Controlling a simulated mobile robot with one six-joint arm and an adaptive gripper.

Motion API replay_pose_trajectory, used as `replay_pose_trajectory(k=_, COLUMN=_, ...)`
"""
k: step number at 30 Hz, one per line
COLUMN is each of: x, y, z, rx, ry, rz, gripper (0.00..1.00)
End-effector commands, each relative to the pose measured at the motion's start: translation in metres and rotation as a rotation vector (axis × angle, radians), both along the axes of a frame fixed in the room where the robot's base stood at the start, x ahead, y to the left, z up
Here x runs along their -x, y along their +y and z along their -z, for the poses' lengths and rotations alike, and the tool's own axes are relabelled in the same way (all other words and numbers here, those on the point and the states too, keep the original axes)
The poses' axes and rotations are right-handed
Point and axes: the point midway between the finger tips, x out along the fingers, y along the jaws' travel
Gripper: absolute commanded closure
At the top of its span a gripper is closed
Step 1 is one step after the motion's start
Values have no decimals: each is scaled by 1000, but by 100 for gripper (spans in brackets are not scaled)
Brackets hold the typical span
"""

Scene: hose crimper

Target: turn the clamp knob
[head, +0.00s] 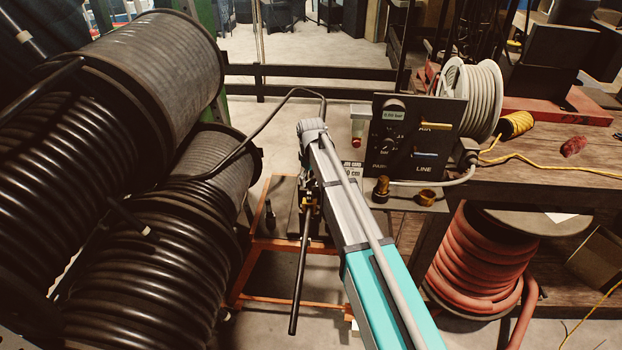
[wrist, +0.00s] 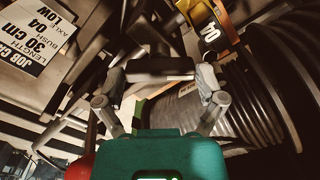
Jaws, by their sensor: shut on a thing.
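My gripper (wrist: 160,73) shows in the wrist view with one finger on each side of a dark, blocky part, which appears to be the clamp knob (wrist: 158,66). It is shut on this part. In the head view, my arm reaches forward over the crimper (head: 308,208), hiding much of it along with the gripper and the knob. The crimper has brass-coloured parts and a long black lever (head: 298,285) hanging down at the front. The knob's turn angle cannot be told.
The crimper sits on an orange-framed stand (head: 270,243). Big black hose reels (head: 150,65) crowd the left. A gauge panel (head: 415,135) and brass fittings (head: 427,197) are at right. A job card (wrist: 38,38) shows in the wrist view. A red hose coil (head: 470,260) lies low right.

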Motion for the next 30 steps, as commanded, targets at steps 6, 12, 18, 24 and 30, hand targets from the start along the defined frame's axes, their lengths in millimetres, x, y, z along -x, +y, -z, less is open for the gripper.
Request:
replay_pose_trajectory(k=6, x=0, y=0, z=0, rx=0, ry=-1, rz=183, gripper=59)
replay_pose_trajectory(k=12, x=0, y=0, z=0, rx=0, ry=-1, rz=301, gripper=59)
replay_pose_trajectory(k=18, x=-1, y=0, z=0, rx=0, ry=-1, rz=360, gripper=59)
replay_pose_trajectory(k=24, x=-1, y=0, z=0, rx=0, ry=-1, rz=374, gripper=59)
replay_pose_trajectory(k=30, x=-1, y=0, z=0, rx=0, ry=-1, rz=373, gripper=59)
